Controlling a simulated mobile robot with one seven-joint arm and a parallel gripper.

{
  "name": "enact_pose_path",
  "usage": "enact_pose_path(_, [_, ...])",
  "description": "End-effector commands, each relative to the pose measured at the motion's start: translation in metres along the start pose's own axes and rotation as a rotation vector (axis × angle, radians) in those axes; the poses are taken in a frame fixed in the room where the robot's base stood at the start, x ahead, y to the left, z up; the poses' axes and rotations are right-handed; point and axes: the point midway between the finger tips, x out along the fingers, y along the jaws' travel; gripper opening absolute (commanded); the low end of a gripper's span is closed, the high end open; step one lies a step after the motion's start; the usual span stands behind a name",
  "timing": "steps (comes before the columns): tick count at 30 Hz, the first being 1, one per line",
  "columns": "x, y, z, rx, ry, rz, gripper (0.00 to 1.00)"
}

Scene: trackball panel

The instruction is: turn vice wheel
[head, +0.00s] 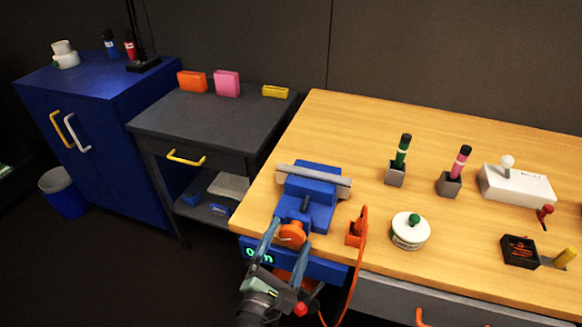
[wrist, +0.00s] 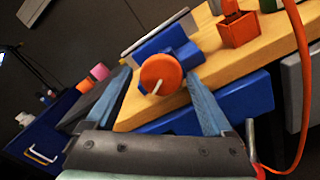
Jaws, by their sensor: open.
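A blue vice (head: 310,192) with grey jaws is mounted at the left front corner of the wooden table. Its round orange wheel (head: 292,235) faces the front edge and carries a pale mark or handle. The wheel shows large in the wrist view (wrist: 160,74). My gripper (head: 284,226) is open, with its blue fingers on either side of the wheel in the picture. In the wrist view my gripper (wrist: 163,90) has its fingers spread wide around the wheel's outline. I cannot tell whether a finger touches it. A blue display box (head: 325,267) with green characters sits below the vice.
An orange holder (head: 356,232) with a hanging orange cable (head: 352,285) is just right of the vice. A round white container (head: 410,231), pens in grey holders and a white joystick box (head: 516,184) stand further right. A dark cabinet (head: 215,120) is at left.

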Motion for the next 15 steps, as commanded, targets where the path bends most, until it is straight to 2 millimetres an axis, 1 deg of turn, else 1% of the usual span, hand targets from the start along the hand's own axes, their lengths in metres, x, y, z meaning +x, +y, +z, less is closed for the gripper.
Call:
enact_pose_path(1, [0.0002, -0.0028, 0.0006, -0.014, 0.0, -0.007, 0.92])
enact_pose_path(5, [0.0003, -0.0013, 0.003, -0.111, 0.001, -0.008, 0.92])
enact_pose_path(8, [0.0, 0.0009, 0.0046, -0.265, 0.002, -0.005, 0.92])
enact_pose_path(14, [-0.0002, 0.0023, 0.0051, -0.654, 0.004, -0.001, 0.92])
enact_pose_path(15, [-0.0047, -0.0002, 0.0026, -0.697, 0.004, 0.0, 0.92])
